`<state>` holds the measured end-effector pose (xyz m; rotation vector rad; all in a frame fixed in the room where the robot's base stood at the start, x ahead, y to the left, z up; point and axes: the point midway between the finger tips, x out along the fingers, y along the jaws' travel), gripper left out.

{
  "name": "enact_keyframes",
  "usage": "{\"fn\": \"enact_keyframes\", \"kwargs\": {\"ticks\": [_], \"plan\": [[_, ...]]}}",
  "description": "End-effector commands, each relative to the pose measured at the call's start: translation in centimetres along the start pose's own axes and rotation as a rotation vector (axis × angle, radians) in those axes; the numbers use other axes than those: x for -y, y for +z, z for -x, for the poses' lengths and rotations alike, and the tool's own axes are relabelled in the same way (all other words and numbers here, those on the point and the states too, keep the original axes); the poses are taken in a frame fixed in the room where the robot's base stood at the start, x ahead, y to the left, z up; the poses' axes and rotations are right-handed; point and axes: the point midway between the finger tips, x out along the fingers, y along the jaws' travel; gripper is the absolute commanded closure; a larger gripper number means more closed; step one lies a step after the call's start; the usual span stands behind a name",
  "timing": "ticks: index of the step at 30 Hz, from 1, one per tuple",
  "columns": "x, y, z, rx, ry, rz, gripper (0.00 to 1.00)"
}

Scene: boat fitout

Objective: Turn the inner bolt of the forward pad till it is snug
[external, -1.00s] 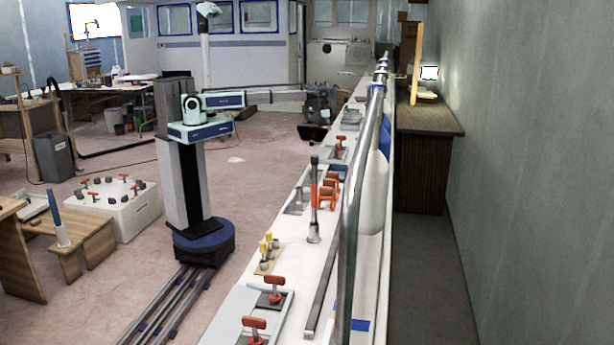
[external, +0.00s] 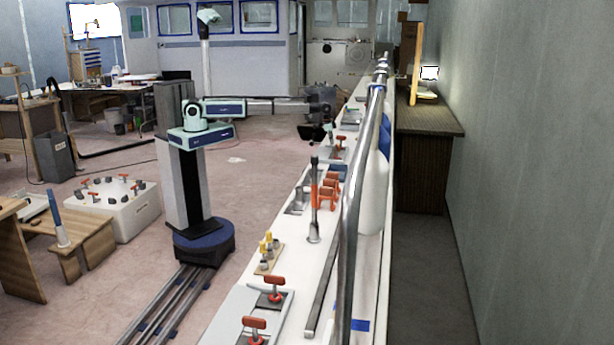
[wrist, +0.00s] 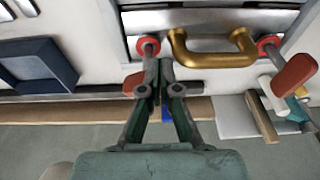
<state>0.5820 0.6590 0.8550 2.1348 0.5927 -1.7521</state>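In the wrist view, a bolt (wrist: 149,46) with a red collar and grey shaft stands left of a brass handle (wrist: 212,56). My gripper (wrist: 160,68) is right at this bolt, its fingers drawn close together. A reddish-brown piece (wrist: 130,84), likely the bolt's handle, shows beside the left finger; most of it is hidden, and I cannot tell whether the fingers grip it. A second bolt (wrist: 269,43) with a reddish T-handle (wrist: 295,75) is to the right. In the external view my gripper (external: 316,133) is low over the far part of the bench, too small to read.
A dark blue tray (wrist: 38,75) lies left of my gripper in the wrist view. A wooden strip (wrist: 80,110) runs along the near edge, with floor beyond. In the external view, a long metal rail (external: 352,210) runs along the bench's right side, and orange clamps (external: 328,188) stand nearer the camera.

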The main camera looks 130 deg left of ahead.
Motion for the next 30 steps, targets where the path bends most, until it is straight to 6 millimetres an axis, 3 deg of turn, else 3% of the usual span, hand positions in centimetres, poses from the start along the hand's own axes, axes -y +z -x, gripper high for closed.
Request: {"fn": "enact_keyframes", "kwargs": {"ticks": [30], "plan": [[0.1,-1.1,-0.5,-0.001,0.0,0.0,1.0]]}}
